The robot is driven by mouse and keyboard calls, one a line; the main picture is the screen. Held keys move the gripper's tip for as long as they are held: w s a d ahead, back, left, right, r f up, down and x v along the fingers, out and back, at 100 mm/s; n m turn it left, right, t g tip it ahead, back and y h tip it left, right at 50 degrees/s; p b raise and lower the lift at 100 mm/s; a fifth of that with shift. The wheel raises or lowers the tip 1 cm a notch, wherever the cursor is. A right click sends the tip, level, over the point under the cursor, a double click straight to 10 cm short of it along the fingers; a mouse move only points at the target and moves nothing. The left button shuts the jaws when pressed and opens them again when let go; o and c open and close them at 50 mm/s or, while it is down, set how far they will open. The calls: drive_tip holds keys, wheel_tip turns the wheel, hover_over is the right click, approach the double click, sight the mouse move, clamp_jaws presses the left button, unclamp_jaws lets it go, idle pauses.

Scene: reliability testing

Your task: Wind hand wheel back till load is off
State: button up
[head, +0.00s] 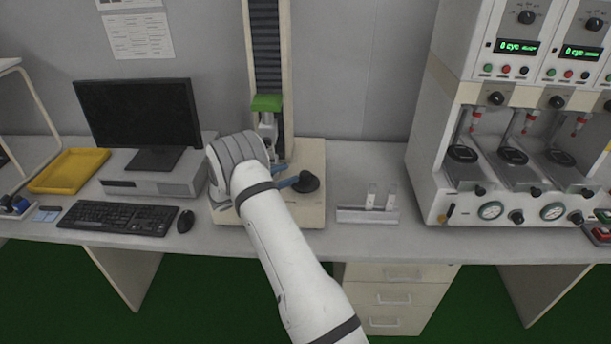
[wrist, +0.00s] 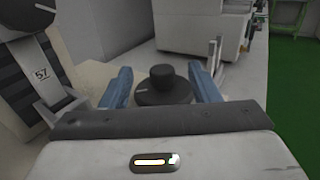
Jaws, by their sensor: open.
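The hand wheel (head: 306,182) is a black disc with a raised knob, on the right of the beige base of the test stand (head: 312,208). In the wrist view the hand wheel (wrist: 164,88) sits between the two blue fingers of my gripper (wrist: 163,90), with a gap showing on each side. My gripper is open and holds nothing. In the head view my arm hides most of the gripper (head: 291,180); blue fingers show just left of the wheel. The stand's green-topped load head (head: 266,103) is on the column, its lower part partly hidden by my arm.
A rack with clear upright pieces (head: 368,214) stands right of the stand. A monitor (head: 140,115), keyboard (head: 118,217) and mouse (head: 185,221) are on the left, with a yellow tray (head: 70,170). A large tester (head: 500,130) fills the right. Bench between rack and tester is clear.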

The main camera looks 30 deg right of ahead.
sight(306, 177)
wheel_tip(306, 177, down, 4)
drive_tip(key=shift+r+p, duration=0.1)
drive_tip(key=shift+p, duration=0.25)
drive_tip(key=d+p, duration=0.2)
drive_tip(key=d, duration=0.5)
drive_tip(key=shift+w+d, duration=0.15)
drive_tip(key=shift+d, duration=0.15)
drive_tip(key=shift+c, duration=0.3)
drive_tip(key=c, duration=0.9)
